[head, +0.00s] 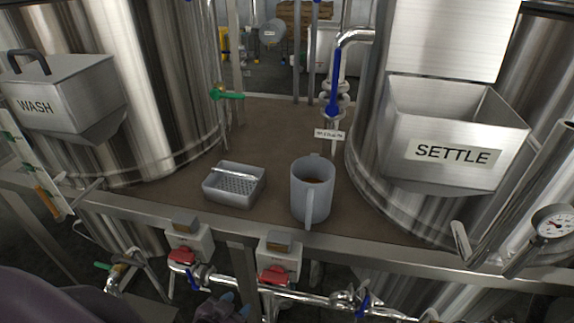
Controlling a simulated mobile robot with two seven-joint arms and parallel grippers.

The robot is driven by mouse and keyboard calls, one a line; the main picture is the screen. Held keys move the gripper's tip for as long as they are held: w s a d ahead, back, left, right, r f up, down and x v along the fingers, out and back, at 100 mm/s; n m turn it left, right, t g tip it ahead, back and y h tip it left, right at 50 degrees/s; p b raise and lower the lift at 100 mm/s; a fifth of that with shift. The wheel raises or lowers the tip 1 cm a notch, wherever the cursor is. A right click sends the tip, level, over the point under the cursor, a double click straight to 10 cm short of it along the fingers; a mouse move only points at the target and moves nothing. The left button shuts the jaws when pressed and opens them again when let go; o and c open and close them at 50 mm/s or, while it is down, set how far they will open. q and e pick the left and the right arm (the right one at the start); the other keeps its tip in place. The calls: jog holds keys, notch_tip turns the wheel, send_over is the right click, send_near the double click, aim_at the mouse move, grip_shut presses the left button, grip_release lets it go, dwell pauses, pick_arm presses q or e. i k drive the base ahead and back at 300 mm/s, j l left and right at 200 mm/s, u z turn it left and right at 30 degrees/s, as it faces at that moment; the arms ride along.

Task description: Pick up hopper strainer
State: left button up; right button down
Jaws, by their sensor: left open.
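The hopper strainer looks to be the small grey rectangular basket (234,194) with a perforated floor and a light bar along its far rim. It sits upright on the brown deck between the two tanks, left of a grey jug. My left gripper (217,306) shows small and dark at the bottom edge, below the deck's front rail and in front of the pipework. It is open, apart from the basket, with nothing seen between its fingers. My right gripper is out of view.
The grey jug (312,190) holds something brown, its handle toward me. The WASH hopper (65,95) is on the left tank, the SETTLE hopper (452,135) on the right. A metal rail (330,240) edges the deck; red-handled valves (275,275) and pipes lie below.

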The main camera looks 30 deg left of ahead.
aim_at(236, 185)
jog(key=k+l, duration=0.35)
jog(key=k, duration=0.15)
jog(key=k+l, duration=0.4)
jog(key=k+u, duration=0.05)
jog(key=k, duration=0.05)
